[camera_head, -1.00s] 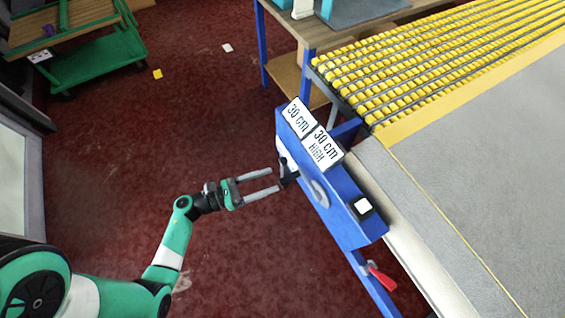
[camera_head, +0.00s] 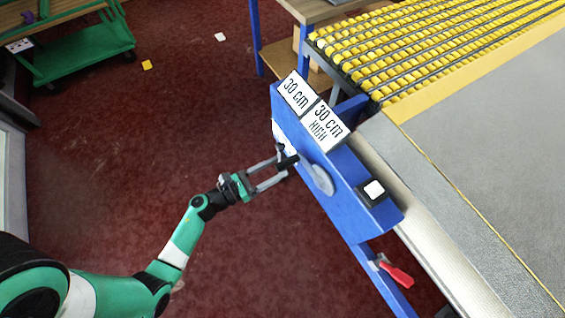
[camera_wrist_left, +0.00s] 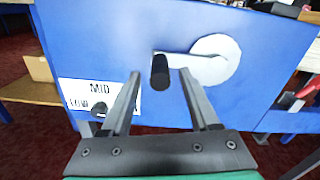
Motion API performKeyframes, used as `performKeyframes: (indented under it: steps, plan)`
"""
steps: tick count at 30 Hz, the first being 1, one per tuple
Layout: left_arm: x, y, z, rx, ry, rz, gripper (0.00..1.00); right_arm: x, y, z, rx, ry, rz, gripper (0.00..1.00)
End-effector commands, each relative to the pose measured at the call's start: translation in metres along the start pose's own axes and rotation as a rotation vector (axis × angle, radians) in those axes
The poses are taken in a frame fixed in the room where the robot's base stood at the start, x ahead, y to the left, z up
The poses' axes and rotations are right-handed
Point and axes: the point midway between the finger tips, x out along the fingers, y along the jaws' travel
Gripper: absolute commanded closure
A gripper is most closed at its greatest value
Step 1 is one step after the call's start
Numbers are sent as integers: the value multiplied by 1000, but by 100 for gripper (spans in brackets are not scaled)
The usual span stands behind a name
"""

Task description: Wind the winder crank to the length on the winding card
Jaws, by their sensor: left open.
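The winder (camera_head: 335,195) is a blue panel with a grey crank disc (camera_head: 322,181). The crank's black handle (camera_head: 288,160) sticks out from it. In the left wrist view, the crank arm runs left from the disc (camera_wrist_left: 214,60) to the black handle (camera_wrist_left: 160,72). My left gripper (camera_head: 284,167) is open at the handle. In the left wrist view its fingers (camera_wrist_left: 159,76) stand either side of the handle, with gaps on both sides. My right gripper is out of view.
A table with yellow rollers (camera_head: 420,55) adjoins.

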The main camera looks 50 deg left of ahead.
Motion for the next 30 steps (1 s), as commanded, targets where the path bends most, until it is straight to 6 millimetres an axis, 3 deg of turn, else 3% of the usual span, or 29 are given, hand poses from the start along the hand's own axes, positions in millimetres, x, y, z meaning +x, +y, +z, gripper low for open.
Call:
performKeyframes:
  steps: [6,15,25,30]
  plan:
    - [28,0,-1,0,0,-1,38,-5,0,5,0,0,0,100]
    - [30,0,0,0,0,1,40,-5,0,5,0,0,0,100]
    - [30,0,0,0,0,1,99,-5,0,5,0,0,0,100]
    - [30,0,0,0,0,0,100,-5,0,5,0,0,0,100]
